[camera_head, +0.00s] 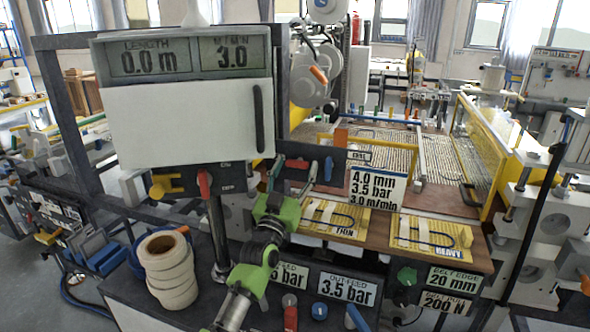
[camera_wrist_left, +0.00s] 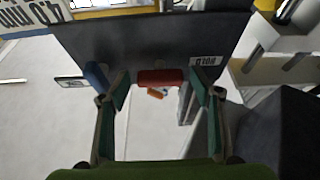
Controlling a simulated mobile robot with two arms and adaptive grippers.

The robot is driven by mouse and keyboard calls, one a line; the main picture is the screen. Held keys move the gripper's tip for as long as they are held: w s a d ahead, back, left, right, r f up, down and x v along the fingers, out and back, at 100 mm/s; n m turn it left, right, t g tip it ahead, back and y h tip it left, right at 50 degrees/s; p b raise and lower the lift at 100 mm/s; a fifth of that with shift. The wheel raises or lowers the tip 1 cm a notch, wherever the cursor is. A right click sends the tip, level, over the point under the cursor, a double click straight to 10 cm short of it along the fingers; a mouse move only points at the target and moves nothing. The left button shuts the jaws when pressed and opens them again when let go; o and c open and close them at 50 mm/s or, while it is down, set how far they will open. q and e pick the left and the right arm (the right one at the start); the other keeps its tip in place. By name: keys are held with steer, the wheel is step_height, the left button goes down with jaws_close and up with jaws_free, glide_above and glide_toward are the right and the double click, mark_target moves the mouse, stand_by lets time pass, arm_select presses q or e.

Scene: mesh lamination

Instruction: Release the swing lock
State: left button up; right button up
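A red handle (camera_head: 297,163) sits on a dark panel below the display unit. It also shows in the left wrist view (camera_wrist_left: 160,77), near the panel's edge. No readable label identifies it as the swing lock. My left gripper (camera_head: 293,176), with a green body, reaches up to this panel. In the left wrist view its fingers (camera_wrist_left: 160,86) are spread, one on each side of the red handle. I see no clear contact with the handle. A blue handle (camera_head: 328,168) is just right of it, and left of the fingers in the wrist view (camera_wrist_left: 97,75). My right gripper is not in view.
The display unit (camera_head: 180,60) with a white cover stands close at the upper left. Another red handle (camera_head: 204,183) and a yellow handle (camera_head: 160,187) are below it. White rolls (camera_head: 167,270) stand left of my arm. Yellow plates (camera_head: 335,219) lie to the right.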

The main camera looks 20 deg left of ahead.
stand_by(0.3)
arm_select(q)
steer(key=v, duration=1.2)
